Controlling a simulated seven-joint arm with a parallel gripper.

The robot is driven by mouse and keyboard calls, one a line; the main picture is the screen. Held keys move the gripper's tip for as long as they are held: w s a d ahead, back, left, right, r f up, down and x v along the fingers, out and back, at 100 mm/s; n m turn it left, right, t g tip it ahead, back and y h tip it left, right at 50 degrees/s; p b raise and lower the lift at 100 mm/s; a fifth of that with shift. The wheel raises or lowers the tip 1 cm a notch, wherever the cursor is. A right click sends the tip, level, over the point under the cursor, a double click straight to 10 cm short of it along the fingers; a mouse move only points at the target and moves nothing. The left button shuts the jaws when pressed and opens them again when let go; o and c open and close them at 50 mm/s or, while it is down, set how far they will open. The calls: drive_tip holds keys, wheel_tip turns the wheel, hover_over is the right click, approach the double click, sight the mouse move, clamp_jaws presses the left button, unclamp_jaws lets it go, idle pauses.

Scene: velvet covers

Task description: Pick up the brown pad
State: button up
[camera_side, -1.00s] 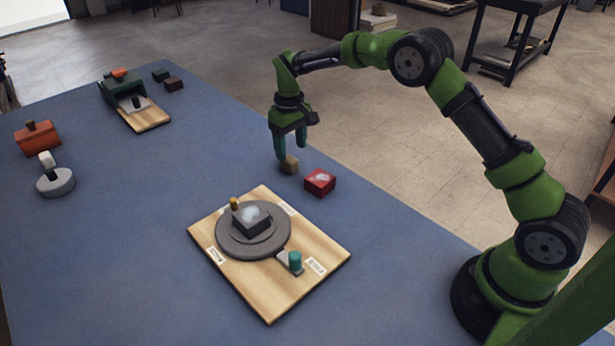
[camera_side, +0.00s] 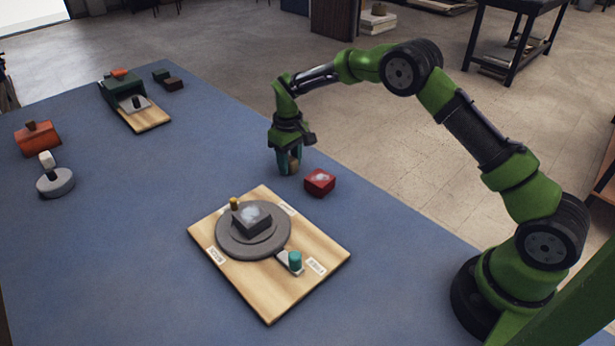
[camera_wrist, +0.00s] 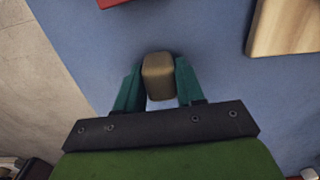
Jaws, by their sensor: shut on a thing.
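The brown pad (camera_wrist: 158,78) is a small block with rounded edges. In the wrist view it sits between the two teal fingers of my gripper (camera_wrist: 158,88), which touch it on both sides. In the side view my gripper (camera_side: 289,165) points down at the blue table, and the pad (camera_side: 294,166) is partly hidden by the fingers. The gripper is shut on the pad. The pad appears to be at the table surface; I cannot tell whether there is a gap under it.
A red block (camera_side: 319,182) lies close to the right of my gripper. A wooden board (camera_side: 230,278) with a grey turntable (camera_side: 228,243) and a dark block (camera_side: 251,217) lies in front. A teal knob (camera_side: 295,261) stands on the board.

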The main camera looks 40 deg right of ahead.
sight(290, 158)
drive_tip(key=shift+r, duration=5.05)
